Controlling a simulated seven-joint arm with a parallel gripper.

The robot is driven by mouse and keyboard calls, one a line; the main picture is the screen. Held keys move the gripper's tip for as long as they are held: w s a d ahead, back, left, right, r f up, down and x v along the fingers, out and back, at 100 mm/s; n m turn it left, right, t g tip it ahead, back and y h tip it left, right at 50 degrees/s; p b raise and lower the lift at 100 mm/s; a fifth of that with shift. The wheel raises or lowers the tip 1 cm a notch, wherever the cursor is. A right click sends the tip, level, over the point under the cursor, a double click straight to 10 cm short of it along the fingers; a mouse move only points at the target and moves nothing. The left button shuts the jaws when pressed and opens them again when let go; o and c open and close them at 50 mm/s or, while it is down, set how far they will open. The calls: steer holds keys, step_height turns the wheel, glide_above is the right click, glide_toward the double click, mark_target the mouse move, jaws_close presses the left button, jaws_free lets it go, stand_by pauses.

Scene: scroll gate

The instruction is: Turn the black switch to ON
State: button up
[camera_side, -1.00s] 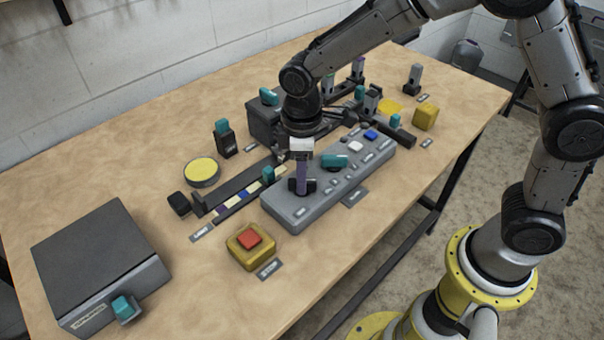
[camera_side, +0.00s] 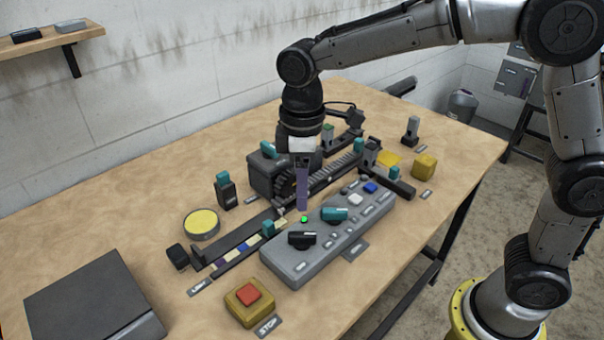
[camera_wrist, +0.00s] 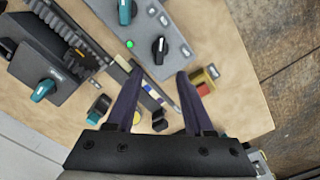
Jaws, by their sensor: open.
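The black switch (camera_side: 302,240) is a black rotary knob at the near end of the grey control panel (camera_side: 285,262). It also shows in the wrist view (camera_wrist: 159,46), with a pale line on its top. A small green light (camera_side: 304,219) glows on the panel beside it, and shows in the wrist view (camera_wrist: 130,44). A teal knob (camera_side: 334,214) sits farther along the panel. My gripper (camera_side: 302,207) is above the panel, apart from the black switch. In the wrist view its two fingers (camera_wrist: 160,71) are spread, with nothing between them. The switch's labels are too small to read.
A red button on a yellow box (camera_side: 247,294) stands near the panel's close end. A dark rail (camera_side: 240,245) and toothed mechanism (camera_side: 325,176) run behind the panel. A grey box (camera_side: 88,300) is at the near left. Bare table lies between them.

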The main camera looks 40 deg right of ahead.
steer(key=shift+r, duration=1.4)
steer(key=s+d+r+m+t, duration=0.3)
steer(key=s+d+r, duration=0.5)
steer(key=s+d, duration=0.15)
steer(key=s+d+f+m+t, duration=0.1)
steer(key=s+d+f+m, duration=0.1)
steer(key=s, duration=0.3)
steer(key=s+d+f+m+t, duration=0.1)
steer(key=s+d+f+m, duration=0.1)
steer(key=s+f+m, duration=0.2)
steer(key=shift+s+d+f+t, duration=0.3)
steer(key=shift+s+d+f, duration=0.1)
steer(key=shift+s, duration=0.55)
